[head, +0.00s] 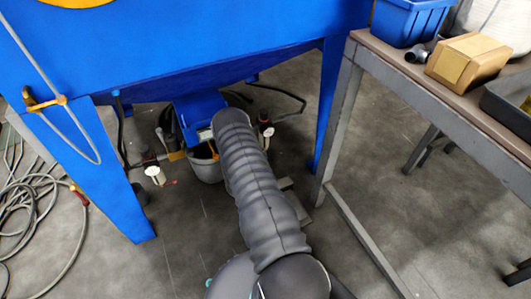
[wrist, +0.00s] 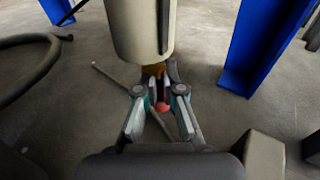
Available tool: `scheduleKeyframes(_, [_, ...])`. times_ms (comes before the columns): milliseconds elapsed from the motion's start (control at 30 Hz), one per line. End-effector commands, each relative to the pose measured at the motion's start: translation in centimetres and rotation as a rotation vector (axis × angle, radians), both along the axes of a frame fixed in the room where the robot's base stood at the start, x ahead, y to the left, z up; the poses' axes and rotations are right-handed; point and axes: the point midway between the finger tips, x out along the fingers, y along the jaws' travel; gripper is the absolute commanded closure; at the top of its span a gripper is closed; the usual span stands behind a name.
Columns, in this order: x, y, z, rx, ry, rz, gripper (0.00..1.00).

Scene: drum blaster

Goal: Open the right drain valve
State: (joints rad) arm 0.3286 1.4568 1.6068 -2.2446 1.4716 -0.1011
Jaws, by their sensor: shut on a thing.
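In the wrist view my gripper (wrist: 161,80) is at the underside of a pale cylindrical bowl (wrist: 140,30). Its fingers are closed in on the right drain valve, whose brass fitting (wrist: 153,70) shows just under the bowl. A rounded red part (wrist: 161,107) shows between the fingers, nearer the camera. The fingers hide most of the valve, so its lever angle cannot be told. In the head view my sleeved arm reaches under the blue cabinet (head: 200,50) and hides the gripper. A white unit with a red part (head: 268,131) shows just right of the arm.
A similar white unit (head: 155,172) hangs at the left, near a grey bucket (head: 205,170). Blue legs (head: 115,175) flank the space. A grey-legged table (head: 335,120) stands close on the right. Hoses (head: 40,200) lie on the left floor.

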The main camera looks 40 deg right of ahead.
Motion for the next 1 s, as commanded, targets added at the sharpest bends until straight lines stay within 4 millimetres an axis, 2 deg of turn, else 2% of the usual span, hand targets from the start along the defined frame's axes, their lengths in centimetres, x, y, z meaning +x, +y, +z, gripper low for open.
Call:
scheduleKeyframes(33, [0.0,0.0,0.0,0.001,0.000,0.000,0.89])
scheduleKeyframes(100, [0.0,0.0,0.0,0.000,0.000,0.000,0.71])
scheduleKeyframes(133, [0.0,0.0,0.0,0.000,0.000,0.000,0.67])
scheduleKeyframes(533, [-0.2,0.6,0.0,0.000,0.001,0.002,0.67])
scheduleKeyframes(667, [-0.7,2.4,0.1,0.000,0.002,0.003,0.67])
scheduleKeyframes(1000, [-3.0,8.5,0.5,0.000,0.001,0.004,0.67])
